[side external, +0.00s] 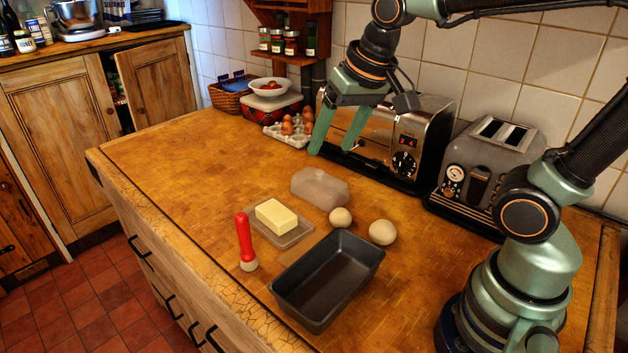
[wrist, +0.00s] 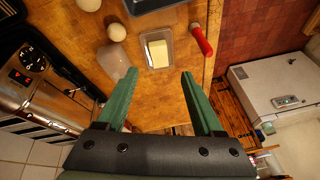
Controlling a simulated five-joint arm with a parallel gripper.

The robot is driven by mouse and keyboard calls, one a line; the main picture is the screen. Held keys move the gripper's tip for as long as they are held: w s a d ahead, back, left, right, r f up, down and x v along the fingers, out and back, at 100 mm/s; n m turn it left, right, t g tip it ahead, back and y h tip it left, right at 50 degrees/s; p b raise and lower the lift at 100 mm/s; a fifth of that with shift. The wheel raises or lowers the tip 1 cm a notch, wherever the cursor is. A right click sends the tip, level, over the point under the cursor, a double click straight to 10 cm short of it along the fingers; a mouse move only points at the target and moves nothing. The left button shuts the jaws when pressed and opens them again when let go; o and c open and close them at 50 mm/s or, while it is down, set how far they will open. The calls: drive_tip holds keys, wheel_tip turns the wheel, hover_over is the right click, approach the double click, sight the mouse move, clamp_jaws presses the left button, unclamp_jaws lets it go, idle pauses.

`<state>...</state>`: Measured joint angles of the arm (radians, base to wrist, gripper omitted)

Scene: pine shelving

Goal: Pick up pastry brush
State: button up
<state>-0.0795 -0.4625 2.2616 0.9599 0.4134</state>
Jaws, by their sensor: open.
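The pastry brush (side external: 245,240) has a red handle and a pale head. It lies on the wooden counter near the front edge, left of the butter dish, in the side view. In the wrist view the pastry brush (wrist: 202,40) shows at the top, right of the butter, close to the counter edge. My gripper (side external: 331,150) is open and empty, raised above the counter in front of the toaster oven, well back and to the right of the brush. In the wrist view its green fingers (wrist: 158,75) are spread with bare counter between them.
Butter (side external: 276,216) sits on a small dish beside the brush. A dark loaf pan (side external: 328,322), a translucent lidded box (side external: 320,187) and two pale round items (side external: 382,232) stand nearby. An egg tray (side external: 288,136) and toaster (side external: 490,165) line the back. The counter's left part is clear.

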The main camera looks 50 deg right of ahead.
drive_tip(key=w+a+f+m+g, duration=0.2)
drive_tip(key=w+a+m, duration=0.4)
drive_tip(key=w, duration=0.1)
drive_tip(key=m+g, duration=0.2)
drive_tip(key=m, duration=0.5)
hover_over(244, 237)
drive_tip(key=w, duration=0.1)
wheel_tip(244, 237, down, 7)
drive_tip(key=shift+w+a+r, duration=0.15)
drive_tip(key=shift+a+f, duration=0.1)
drive_tip(key=shift+f, duration=0.15)
wheel_tip(244, 237, down, 6)
drive_tip(key=shift+w+f, duration=0.1)
drive_tip(key=shift+f, duration=0.15)
drive_tip(key=shift+d+f, duration=0.2)
drive_tip(key=shift+f, duration=0.7)
drive_tip(key=shift+d+f, duration=0.2)
drive_tip(key=shift+f, duration=0.65)
drive_tip(key=shift+d+f, duration=0.2)
drive_tip(key=shift+f, duration=0.7)
clamp_jaws()
